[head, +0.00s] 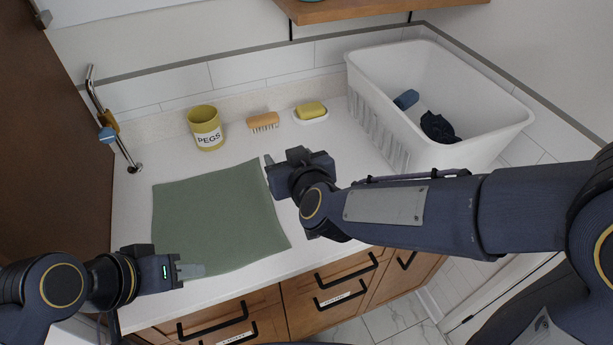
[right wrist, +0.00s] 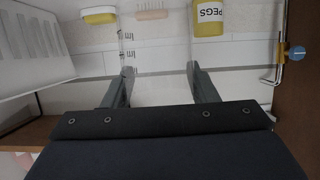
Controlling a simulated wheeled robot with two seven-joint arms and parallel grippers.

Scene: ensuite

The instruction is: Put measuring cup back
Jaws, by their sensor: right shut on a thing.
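The measuring cup (right wrist: 127,48) is clear and shows in the right wrist view mainly by its dark printed marks near the left finger. My right gripper (right wrist: 160,80) is shut on it, with the fingers spread to its width. In the head view my right gripper (head: 268,163) is above the right edge of the green cloth, and I cannot make out the cup there. My left gripper (head: 192,270) is low at the cloth's front left; whether its fingers are open or shut is unclear.
The green cloth (head: 205,220) lies on the white counter. Behind it stand a yellow PEGS pot (head: 205,128), a brush (head: 263,122) and a yellow soap on a dish (head: 311,111). A white basket (head: 440,90) is at right, a tap (head: 108,125) at left. A wooden shelf (head: 350,8) hangs above.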

